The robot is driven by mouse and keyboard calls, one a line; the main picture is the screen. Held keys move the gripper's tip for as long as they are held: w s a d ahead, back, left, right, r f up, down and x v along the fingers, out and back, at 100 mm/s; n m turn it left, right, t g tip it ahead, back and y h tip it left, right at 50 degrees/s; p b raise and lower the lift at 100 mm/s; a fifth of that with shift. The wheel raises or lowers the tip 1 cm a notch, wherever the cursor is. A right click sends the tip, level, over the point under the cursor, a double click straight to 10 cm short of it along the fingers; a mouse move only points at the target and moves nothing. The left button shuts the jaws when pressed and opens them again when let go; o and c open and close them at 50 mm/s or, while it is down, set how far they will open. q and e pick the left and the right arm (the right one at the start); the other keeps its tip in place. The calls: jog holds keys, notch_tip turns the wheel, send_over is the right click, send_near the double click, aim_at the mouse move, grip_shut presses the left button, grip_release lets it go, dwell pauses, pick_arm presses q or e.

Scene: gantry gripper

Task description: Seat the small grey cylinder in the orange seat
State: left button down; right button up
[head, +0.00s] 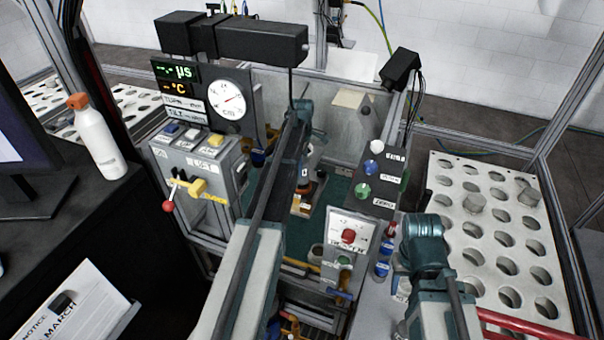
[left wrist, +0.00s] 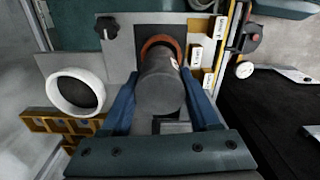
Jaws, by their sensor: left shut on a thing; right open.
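In the left wrist view the small grey cylinder (left wrist: 160,88) lies between the two blue fingers of my left gripper (left wrist: 162,104), which is shut on it. The cylinder's far end overlaps the orange seat (left wrist: 158,41), a ring whose upper arc shows just beyond it. I cannot tell how far the cylinder is inside the ring. In the head view my left gripper (head: 304,180) is deep in the middle of the machine, and the cylinder is hard to make out there. My right gripper (head: 424,240) is open beside the perforated tray; its fingers are hard to make out.
A white ring (left wrist: 76,92) stands left of the seat, with a black knob (left wrist: 107,27) above. A perforated white tray (head: 462,235) holding grey pieces stands right of the machine; a control box (head: 195,160) stands left.

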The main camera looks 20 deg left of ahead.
pick_arm(q)
notch_tip(320, 180, down, 4)
jog(key=shift+r+b, duration=0.25)
jog(key=shift+b, duration=0.95)
jog(key=shift+r, duration=0.15)
pick_arm(e)
notch_tip(320, 180, down, 3)
jog(key=shift+f, duration=0.15)
pick_arm(q)
jog(key=shift+s, duration=0.1)
pick_arm(e)
jog(key=shift+f, duration=0.1)
pick_arm(q)
jog(key=c, duration=0.6)
grip_release()
jog(key=shift+f, duration=0.2)
jog(key=o, duration=0.5)
jog(key=shift+r, duration=0.1)
notch_tip(320, 180, up, 12)
jog(key=p, duration=1.2)
jog(key=shift+r, duration=0.15)
pick_arm(e)
notch_tip(320, 180, up, 12)
